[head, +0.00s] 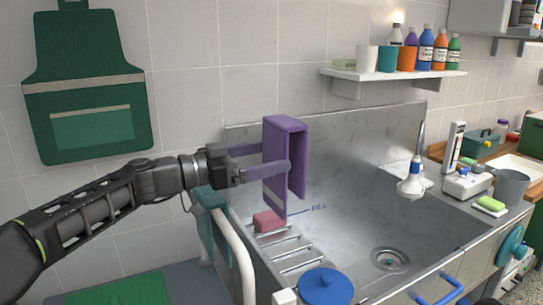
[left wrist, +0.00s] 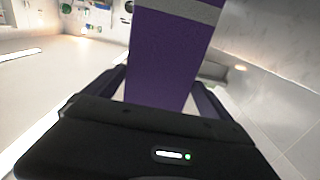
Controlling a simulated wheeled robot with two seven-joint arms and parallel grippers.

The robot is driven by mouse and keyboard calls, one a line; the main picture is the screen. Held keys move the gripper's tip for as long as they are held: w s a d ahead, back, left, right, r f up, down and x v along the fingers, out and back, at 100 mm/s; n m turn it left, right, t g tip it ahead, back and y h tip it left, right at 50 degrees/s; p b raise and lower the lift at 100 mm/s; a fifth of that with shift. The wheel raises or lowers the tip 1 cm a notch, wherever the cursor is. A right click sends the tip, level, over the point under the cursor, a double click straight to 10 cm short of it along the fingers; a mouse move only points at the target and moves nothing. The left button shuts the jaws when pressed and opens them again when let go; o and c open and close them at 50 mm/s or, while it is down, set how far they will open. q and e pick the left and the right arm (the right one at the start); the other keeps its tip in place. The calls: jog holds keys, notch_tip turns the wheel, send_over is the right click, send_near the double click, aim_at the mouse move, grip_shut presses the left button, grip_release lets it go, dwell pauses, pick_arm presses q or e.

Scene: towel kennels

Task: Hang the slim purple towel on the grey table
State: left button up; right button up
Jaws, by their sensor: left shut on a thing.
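The slim purple towel (head: 298,140) hangs folded in an upside-down U shape, with a pale band near its lower end. My left gripper (head: 276,158) is shut on it and holds it up in the air over the left part of the metal tub. In the left wrist view the towel (left wrist: 160,65) rises between the fingers, with a grey band near the top edge. A grey surface (head: 188,283) at the lower left, cut by the picture edge, may be the grey table. My right gripper is not in view.
The metal tub (head: 345,165) has a rack, a pink block (head: 267,221) and a blue lid (head: 325,286). A teal towel (head: 211,197) drapes by a white rail (head: 237,245). A green mat (head: 120,292) lies on the grey surface. A shelf (head: 390,75) holds cups and bottles.

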pick_arm(q)
jog(key=shift+p+v, duration=2.65)
jog(key=shift+v, duration=3.95)
notch_tip(320, 180, down, 21)
jog(key=b, duration=2.6)
jog(key=shift+r, duration=0.1)
jog(key=o, duration=1)
jog(key=shift+o, duration=0.2)
